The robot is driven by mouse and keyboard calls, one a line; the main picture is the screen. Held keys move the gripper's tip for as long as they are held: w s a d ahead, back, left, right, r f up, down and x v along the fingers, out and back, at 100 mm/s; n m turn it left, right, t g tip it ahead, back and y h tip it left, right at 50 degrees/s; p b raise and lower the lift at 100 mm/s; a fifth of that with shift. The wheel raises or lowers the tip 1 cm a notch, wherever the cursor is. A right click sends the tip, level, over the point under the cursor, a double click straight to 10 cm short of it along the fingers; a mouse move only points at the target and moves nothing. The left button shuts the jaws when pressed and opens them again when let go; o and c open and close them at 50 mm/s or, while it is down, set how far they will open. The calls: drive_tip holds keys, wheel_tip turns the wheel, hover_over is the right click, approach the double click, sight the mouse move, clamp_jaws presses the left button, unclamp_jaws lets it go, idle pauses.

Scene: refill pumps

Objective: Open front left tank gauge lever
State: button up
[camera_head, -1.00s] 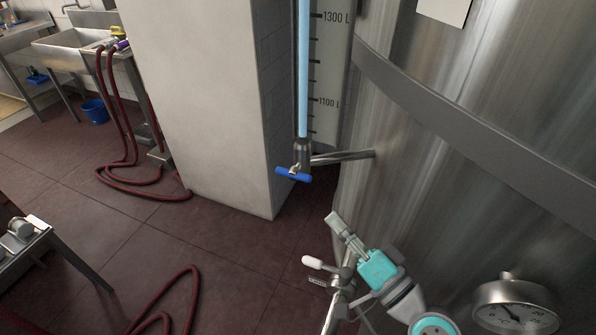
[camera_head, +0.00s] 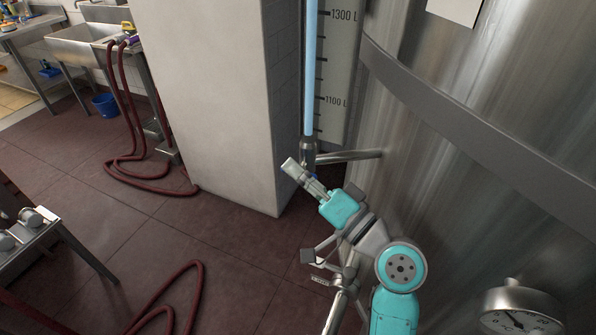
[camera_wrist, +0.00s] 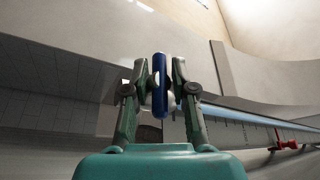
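The blue gauge lever (camera_wrist: 160,85) stands between the two fingers of my gripper (camera_wrist: 160,80) in the wrist view. The fingers are close to it on both sides; whether both touch it I cannot tell. In the head view my gripper (camera_head: 292,170) is at the foot of the gauge tube (camera_head: 310,90) and hides nearly all of the lever. The metal valve fitting (camera_head: 308,150) shows just above my gripper, with a pipe (camera_head: 350,156) running right to the steel tank (camera_head: 430,150).
A pale pillar (camera_head: 215,100) stands close on the left of the gauge. A round dial (camera_head: 522,308) sticks out from the tank at lower right. Red hoses (camera_head: 150,187) lie on the floor at left. A red lever (camera_wrist: 287,144) shows at the right in the wrist view.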

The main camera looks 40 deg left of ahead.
drive_tip(key=shift+a, duration=0.15)
clamp_jaws()
drive_tip(key=shift+r, duration=0.1)
drive_tip(key=shift+n+h, duration=0.3)
drive_tip(key=shift+h, duration=0.1)
drive_tip(key=shift+n+h, duration=0.3)
drive_tip(key=shift+h, duration=0.7)
unclamp_jaws()
